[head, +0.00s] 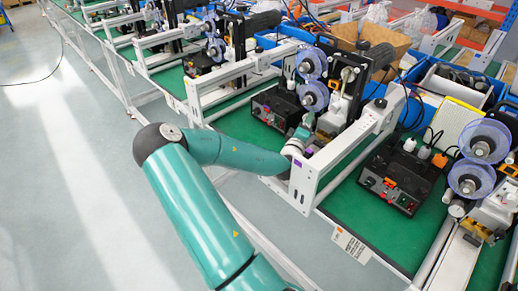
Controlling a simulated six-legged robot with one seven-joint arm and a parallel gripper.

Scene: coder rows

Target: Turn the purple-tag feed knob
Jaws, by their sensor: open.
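A small purple tag (298,161) shows on the end of the white frame of the middle coder station. My teal arm reaches in from the bottom, and its wrist lies beside this frame end. My gripper (303,134) is just above and behind the tag, over the station's green top, small and partly blocked by the wrist. It is open, and nothing shows in it. The feed knob of this station cannot be made out clearly; the gripper and frame may hide it. A black control box (281,108) stands just left of the gripper.
Clear blue reels (314,96) and a black upright stand behind the gripper. The white frame rail (345,150) runs close on its right. Another station with a black control box (398,180) is at right. The grey floor (60,190) at left is clear.

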